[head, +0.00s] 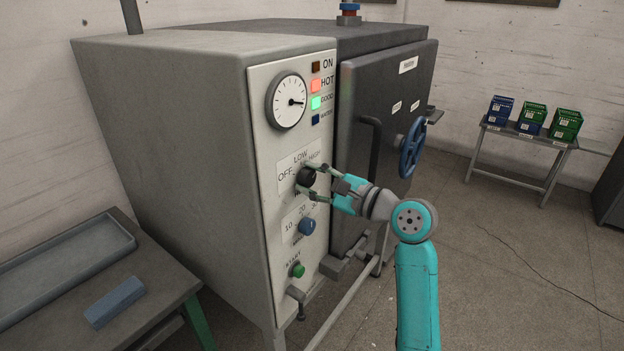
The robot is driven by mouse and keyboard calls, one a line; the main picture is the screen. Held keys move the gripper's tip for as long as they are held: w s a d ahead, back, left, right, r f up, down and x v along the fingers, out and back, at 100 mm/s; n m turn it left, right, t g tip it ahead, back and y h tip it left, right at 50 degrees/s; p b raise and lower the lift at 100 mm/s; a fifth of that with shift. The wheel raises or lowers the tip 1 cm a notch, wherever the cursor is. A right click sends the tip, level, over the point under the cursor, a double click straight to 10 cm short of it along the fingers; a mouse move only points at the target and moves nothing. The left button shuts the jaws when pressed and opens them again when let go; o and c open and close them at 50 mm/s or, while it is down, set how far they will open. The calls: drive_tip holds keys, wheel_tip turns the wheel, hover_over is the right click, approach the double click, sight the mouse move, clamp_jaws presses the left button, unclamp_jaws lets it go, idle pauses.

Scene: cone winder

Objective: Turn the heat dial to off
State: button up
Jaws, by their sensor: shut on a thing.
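The heat dial (306,177) is a black knob on the pale front panel (275,230) of the grey machine. Its label reads OFF at the left, LOW above and HIGH at the upper right. My gripper (305,180) reaches in from the right with its two fingers around the dial, shut on it. The fingers and the dial's dark colour hide its pointer, so I cannot tell which setting it is at.
Below the dial are a blue knob (307,227) and a green button (298,270). Above are a round gauge (287,102) and indicator lamps, with HOT and GOOD lit. The door's black handle (371,150) and blue wheel (412,147) are close behind my gripper.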

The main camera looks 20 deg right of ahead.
drive_tip(key=n, duration=0.5)
drive_tip(key=shift+f+n, duration=0.15)
drive_tip(key=shift+n, duration=0.15)
drive_tip(key=n, duration=0.6)
drive_tip(key=shift+f, duration=0.15)
drive_tip(key=n, duration=0.5)
drive_tip(key=shift+f+n, duration=0.1)
drive_tip(key=shift+n, duration=0.3)
drive_tip(key=n, duration=0.5)
drive_tip(key=shift+w+d+f+n, duration=0.1)
drive_tip(key=shift+n, duration=0.2)
drive_tip(key=o, duration=1.1)
drive_tip(key=shift+o, duration=0.2)
drive_tip(key=v, duration=1.2)
